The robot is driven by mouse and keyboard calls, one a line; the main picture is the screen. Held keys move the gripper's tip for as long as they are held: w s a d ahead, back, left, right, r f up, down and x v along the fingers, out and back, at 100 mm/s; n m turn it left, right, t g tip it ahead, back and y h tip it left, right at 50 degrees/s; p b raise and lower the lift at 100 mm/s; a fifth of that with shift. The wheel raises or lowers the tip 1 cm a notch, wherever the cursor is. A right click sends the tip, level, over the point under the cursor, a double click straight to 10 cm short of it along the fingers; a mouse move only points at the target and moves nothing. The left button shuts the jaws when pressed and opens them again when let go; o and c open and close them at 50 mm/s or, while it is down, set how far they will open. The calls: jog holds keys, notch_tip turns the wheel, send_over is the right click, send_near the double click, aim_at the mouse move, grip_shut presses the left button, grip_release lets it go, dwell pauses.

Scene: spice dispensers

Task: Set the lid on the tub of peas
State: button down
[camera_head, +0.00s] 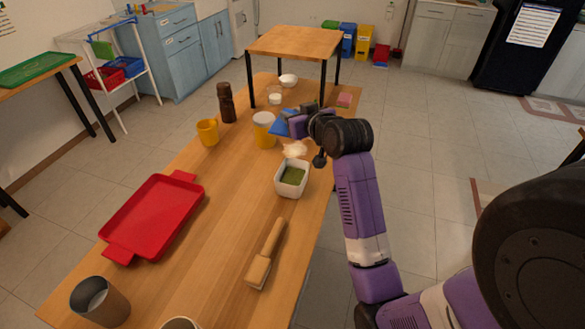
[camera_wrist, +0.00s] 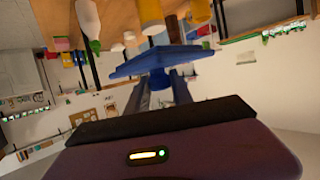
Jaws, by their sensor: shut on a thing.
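The tub of peas (camera_head: 291,190) is a small white square tub with green contents, standing open on the wooden table near its right edge in the head view. My gripper (camera_head: 298,122) is farther back than the tub, above the table's right side. It is shut on the blue lid (camera_head: 280,128). In the wrist view the lid (camera_wrist: 150,64) is a flat blue plate in front of my gripper (camera_wrist: 165,82), gripped by its raised middle part. The lid is apart from the tub. My arm hides part of the lid in the head view.
A yellow jar with a pale top (camera_head: 264,130) stands close left of the lid. A yellow mug (camera_head: 208,132), a dark brown grinder (camera_head: 226,103) and a red tray (camera_head: 153,215) are farther left. A cream-coloured item (camera_head: 295,149) lies just behind the tub; a wooden brush (camera_head: 264,255) lies in front.

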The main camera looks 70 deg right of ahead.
notch_tip(320, 180, down, 17)
dwell(0.4)
jog(key=shift+f, duration=0.1)
jog(key=shift+f+b, duration=0.25)
jog(key=shift+b, duration=0.15)
jog(key=c, duration=1.1)
grip_release()
